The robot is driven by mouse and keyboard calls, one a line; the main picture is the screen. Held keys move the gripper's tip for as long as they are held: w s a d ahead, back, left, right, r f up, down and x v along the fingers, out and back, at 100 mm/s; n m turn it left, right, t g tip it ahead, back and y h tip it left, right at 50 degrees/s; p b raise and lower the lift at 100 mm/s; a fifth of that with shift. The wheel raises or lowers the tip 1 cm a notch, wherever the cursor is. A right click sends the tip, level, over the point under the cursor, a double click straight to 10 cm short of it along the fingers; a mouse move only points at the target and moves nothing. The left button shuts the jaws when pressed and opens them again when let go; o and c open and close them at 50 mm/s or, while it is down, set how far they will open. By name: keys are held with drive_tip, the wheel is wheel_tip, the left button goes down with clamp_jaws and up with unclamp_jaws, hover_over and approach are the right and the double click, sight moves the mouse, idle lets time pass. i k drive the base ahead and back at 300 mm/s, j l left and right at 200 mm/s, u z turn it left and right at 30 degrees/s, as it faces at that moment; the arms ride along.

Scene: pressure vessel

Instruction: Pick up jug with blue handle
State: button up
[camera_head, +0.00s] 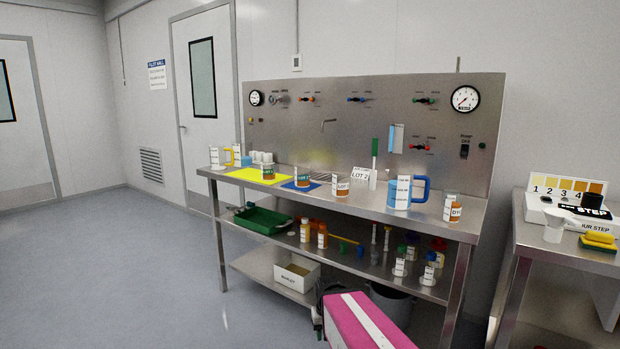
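The jug with the blue handle (399,194) stands upright on the steel bench top, right of the middle. A second jug-like vessel with a yellow handle (229,155) stands at the bench's left end.
The steel bench (343,210) has a back panel with gauges and valves. The lower shelf holds a green tray (263,221) and several bottles. Open floor lies left.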

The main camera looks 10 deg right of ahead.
sight(400, 181)
drive_tip(key=j+z, duration=0.15)
drive_tip(key=z, duration=0.85)
drive_tip(key=i+j, duration=0.05)
